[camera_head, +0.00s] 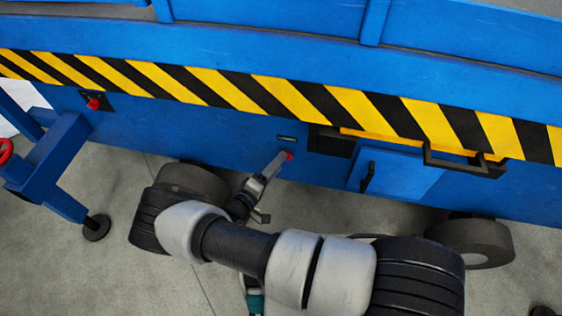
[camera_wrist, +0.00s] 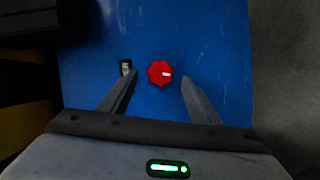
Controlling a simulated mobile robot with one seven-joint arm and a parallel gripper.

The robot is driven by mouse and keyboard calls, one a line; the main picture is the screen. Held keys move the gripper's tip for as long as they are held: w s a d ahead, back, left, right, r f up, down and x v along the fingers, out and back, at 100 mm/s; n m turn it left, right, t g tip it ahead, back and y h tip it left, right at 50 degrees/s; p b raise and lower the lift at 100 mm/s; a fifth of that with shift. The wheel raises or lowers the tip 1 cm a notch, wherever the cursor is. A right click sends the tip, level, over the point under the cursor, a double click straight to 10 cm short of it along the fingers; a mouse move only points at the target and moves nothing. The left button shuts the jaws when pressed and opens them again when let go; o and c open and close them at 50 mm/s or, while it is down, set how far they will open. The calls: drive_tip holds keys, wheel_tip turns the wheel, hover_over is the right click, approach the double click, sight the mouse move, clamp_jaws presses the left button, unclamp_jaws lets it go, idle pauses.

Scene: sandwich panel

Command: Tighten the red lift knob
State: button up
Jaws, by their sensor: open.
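The red lift knob (camera_wrist: 159,74) is a lobed knob with a white mark, on the blue panel (camera_wrist: 220,30) in the wrist view. It also shows in the head view (camera_head: 288,156), just past my gripper's tips. My gripper (camera_wrist: 157,80) is open, with one finger on each side of the knob in the wrist picture. Gaps show between the knob and both fingers, and I cannot tell the remaining depth. A small dark-framed label plate (camera_wrist: 126,68) sits left of the knob, partly behind the left finger; it shows above the knob in the head view (camera_head: 286,138).
A yellow and black striped band (camera_head: 265,92) runs along the blue machine. Another red knob (camera_head: 93,103) is on a dark plate at left. A blue door (camera_head: 400,174) with a black handle and a black bar handle (camera_head: 465,165) are at right. Wheels stand below.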

drive_tip(key=shift+x, duration=1.3)
drive_tip(key=c, duration=1)
drive_tip(key=shift+c, duration=0.2)
